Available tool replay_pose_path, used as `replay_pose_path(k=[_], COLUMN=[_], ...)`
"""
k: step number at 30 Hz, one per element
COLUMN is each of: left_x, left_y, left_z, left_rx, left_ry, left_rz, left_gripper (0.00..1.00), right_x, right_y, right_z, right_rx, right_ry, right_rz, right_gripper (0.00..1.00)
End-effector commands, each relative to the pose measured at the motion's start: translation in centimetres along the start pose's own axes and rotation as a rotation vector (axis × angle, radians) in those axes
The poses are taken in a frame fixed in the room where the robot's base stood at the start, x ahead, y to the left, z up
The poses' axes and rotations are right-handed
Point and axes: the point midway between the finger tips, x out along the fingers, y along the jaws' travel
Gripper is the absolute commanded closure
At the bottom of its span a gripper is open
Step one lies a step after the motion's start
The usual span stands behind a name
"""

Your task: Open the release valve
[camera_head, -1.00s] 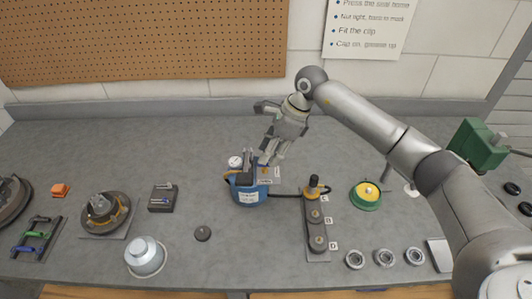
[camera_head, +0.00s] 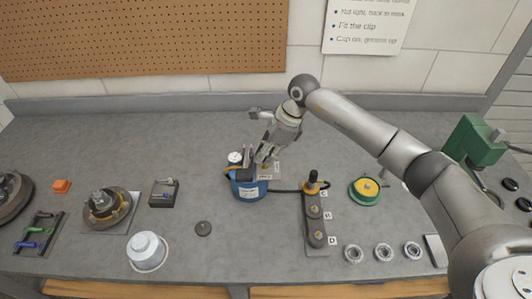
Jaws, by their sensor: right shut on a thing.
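A blue round canister (camera_head: 249,190) stands near the middle of the bench, with dark fittings and a round gauge (camera_head: 235,158) on top. A dark hose runs from it to the right. The release valve is too small to make out and is probably covered by my fingers. My right gripper (camera_head: 262,158) reaches down from the back right, its fingertips at the canister's top rear right. It is shut on a small part there that its fingers hide. My left gripper is not in view.
A grey block with lettered sockets and a black-topped tool (camera_head: 313,184) stands just right of the canister. Bench behind the canister is clear.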

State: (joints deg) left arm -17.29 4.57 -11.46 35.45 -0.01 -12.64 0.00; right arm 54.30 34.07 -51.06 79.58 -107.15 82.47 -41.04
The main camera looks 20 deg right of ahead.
Motion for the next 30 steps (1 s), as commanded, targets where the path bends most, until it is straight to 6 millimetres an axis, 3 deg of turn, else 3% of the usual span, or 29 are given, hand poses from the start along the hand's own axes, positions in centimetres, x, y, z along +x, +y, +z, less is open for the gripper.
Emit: replay_pose_path(k=[11,30], left_x=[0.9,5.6], left_y=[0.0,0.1], left_z=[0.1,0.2], left_rx=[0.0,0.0], left_ry=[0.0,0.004], left_rz=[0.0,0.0], left_gripper=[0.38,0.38], right_x=[0.1,0.3], right_y=[0.0,0.1], right_z=[-0.1,0.1], right_rx=[0.095,0.621], right_ry=[0.0,-0.004], right_rz=[-0.043,-0.264], right_gripper=[1.0,1.0])
